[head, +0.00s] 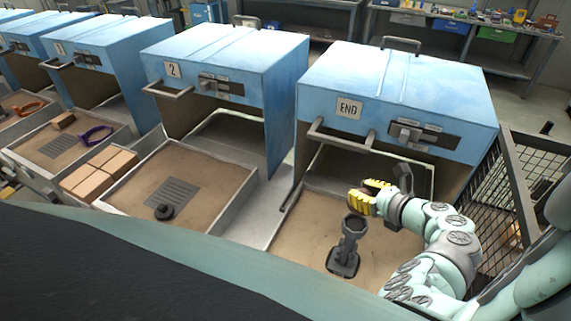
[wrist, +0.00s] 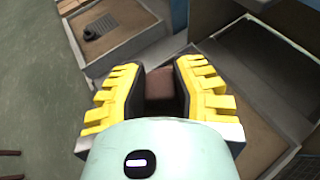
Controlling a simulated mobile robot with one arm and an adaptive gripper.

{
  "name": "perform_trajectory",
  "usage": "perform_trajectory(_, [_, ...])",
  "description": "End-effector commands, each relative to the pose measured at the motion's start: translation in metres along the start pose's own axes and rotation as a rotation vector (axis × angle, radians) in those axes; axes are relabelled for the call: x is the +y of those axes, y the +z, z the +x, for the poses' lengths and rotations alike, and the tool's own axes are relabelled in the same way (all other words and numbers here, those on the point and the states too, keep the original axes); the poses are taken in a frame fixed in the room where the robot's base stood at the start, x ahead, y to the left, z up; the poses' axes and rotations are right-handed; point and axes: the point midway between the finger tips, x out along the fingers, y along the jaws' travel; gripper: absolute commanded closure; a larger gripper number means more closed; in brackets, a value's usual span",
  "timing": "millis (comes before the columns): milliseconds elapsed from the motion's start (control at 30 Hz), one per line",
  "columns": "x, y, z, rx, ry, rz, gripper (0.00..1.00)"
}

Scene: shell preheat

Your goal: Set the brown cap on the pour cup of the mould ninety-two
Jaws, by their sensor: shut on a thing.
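My gripper (head: 370,197) has yellow ribbed fingers and is above the sand tray under the END box. In the wrist view, my gripper (wrist: 160,95) is shut on the brown cap (wrist: 163,85), which shows between the dark finger pads. The cap cannot be made out in the head view. A dark grey mould (head: 347,250) stands upright in that tray, with a round pour cup (head: 355,224) at its top. My gripper appears close above the cup in the head view; the exact gap cannot be judged. No number is readable on the mould.
The END box (head: 400,90) stands open behind the tray. A mesh cage (head: 530,190) is at the right. The tray of box 2 (head: 215,85) holds a grate (head: 172,193) and a dark ring (head: 164,212). Tan blocks (head: 100,172) sit left of it.

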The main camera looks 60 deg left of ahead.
Motion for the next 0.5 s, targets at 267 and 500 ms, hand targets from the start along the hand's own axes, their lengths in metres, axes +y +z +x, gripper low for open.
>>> perform_trajectory(267, [0.001, -0.022, 0.010, 0.000, 0.005, -0.003, 1.00])
perform_trajectory(500, [0.002, -0.037, 0.017, 0.001, 0.005, -0.003, 1.00])
